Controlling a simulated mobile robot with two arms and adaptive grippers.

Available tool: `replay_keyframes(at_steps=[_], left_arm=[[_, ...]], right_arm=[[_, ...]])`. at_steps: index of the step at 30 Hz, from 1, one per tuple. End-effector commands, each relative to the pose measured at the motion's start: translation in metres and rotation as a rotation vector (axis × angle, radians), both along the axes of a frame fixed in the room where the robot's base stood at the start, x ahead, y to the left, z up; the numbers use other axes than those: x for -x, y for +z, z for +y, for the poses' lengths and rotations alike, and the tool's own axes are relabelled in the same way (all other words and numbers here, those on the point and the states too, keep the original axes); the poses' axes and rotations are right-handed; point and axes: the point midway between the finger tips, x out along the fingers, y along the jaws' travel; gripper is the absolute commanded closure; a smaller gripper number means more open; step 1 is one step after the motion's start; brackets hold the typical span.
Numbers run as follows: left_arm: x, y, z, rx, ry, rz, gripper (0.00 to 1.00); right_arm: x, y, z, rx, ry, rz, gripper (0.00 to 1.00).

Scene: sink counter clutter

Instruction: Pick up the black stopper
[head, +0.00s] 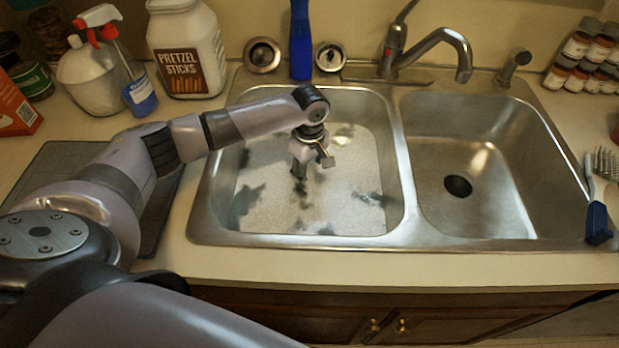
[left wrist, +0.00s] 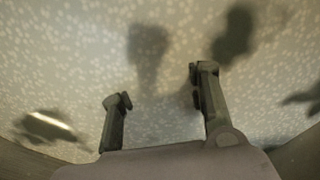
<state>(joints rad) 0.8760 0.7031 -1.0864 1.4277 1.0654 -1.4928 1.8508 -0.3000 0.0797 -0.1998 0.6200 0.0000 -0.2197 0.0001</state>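My left gripper (head: 305,166) hangs fingers-down over the left sink basin (head: 226,185). In the left wrist view the gripper (left wrist: 160,86) has its two fingers well apart, with nothing between them but the speckled basin floor (left wrist: 170,115). I cannot pick out the black stopper for certain. Several dark patches lie on the basin floor, and I cannot tell whether any is the stopper. A dark patch with a bright streak (left wrist: 48,125) shows left of the fingers in the left wrist view. My right gripper is not in view.
The right basin (head: 490,205) is empty, with a dark drain opening (head: 457,186). A faucet (head: 425,50), a blue upright object (head: 300,40) and two round metal pieces (head: 262,55) stand behind the basins. A blue-handled brush (head: 598,222) lies at the right rim.

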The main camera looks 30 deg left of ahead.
Motion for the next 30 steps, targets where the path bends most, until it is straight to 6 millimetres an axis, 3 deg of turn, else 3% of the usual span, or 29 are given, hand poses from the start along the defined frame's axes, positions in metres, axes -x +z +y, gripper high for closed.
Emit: replay_keyframes(at_steps=[17,25,30], left_arm=[[0.000,0.001,0.000,0.000,0.000,-0.001,0.98],[0.000,0.002,0.000,0.000,0.000,-0.001,0.98],[-0.001,0.015,0.000,0.001,0.001,-0.003,0.98]], right_arm=[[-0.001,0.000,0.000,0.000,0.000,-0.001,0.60],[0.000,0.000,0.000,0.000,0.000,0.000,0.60],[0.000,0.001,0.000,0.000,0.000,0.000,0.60]])
